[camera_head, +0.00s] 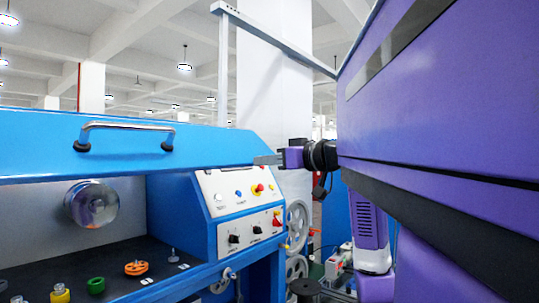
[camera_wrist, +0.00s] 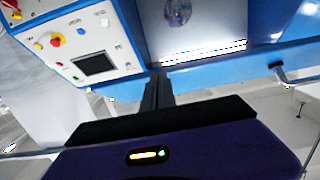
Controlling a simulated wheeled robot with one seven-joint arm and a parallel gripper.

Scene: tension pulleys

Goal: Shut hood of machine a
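The blue machine (camera_head: 207,225) stands at the left of the head view. Its blue hood (camera_head: 215,146) is raised, with a gap beneath it showing the inside. A metal handle (camera_head: 125,127) is on the hood's front. My gripper (camera_head: 266,160) is at the hood's right end, its fingers pointing left at the edge; I cannot tell whether they touch. In the wrist view, the fingers (camera_wrist: 158,85) are together with nothing visible between them, and their tips overlap the blue hood edge (camera_wrist: 215,61). The handle (camera_wrist: 282,72) is to the right there.
A control panel (camera_head: 240,205) with knobs and buttons is below my gripper. Grey wheels (camera_head: 297,225) stand right of the machine.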

